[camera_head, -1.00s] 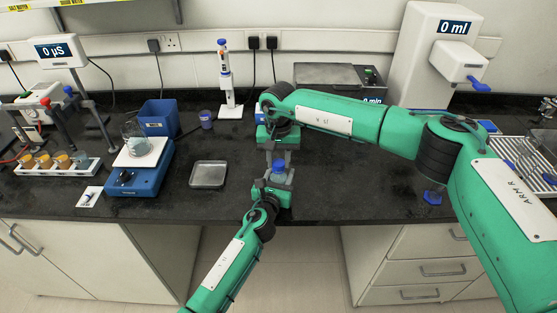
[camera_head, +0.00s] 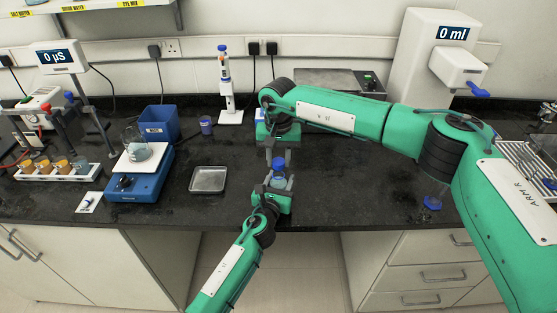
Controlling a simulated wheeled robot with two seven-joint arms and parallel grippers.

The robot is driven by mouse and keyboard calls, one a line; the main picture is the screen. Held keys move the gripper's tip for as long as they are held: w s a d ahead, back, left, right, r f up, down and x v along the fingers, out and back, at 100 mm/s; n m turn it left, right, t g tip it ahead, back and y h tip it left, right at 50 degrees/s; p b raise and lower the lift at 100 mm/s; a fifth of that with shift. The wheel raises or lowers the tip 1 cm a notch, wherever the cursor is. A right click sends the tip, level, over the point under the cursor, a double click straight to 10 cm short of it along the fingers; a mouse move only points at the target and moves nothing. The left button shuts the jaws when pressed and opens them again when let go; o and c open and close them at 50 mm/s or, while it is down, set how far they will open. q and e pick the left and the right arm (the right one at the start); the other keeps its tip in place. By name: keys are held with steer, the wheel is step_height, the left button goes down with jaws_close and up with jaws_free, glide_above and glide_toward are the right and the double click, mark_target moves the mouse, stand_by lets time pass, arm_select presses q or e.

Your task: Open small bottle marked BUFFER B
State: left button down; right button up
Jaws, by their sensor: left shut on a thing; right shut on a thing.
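A small clear bottle (camera_head: 278,178) with a blue cap (camera_head: 278,164) stands upright between my two grippers near the middle of the bench; its label cannot be read. My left gripper (camera_head: 278,182) comes in from the front and is shut on the bottle's body. My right gripper (camera_head: 279,156) reaches down from behind, its fingers shut on the blue cap at the top. The cap sits at the bottle's neck; I cannot tell whether it is loosened.
A metal tray (camera_head: 208,179) lies left of the grippers. Further left are a blue hotplate (camera_head: 140,180) with a beaker, a blue bin (camera_head: 159,124) and a rack (camera_head: 58,172) of orange vials. Another blue-capped bottle (camera_head: 432,202) stands at the right. A pipette stand (camera_head: 230,115) is behind.

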mark_target(278, 161)
steer(key=shift+r, duration=1.6)
arm_select(q)
steer(key=c, duration=0.6)
jaws_free()
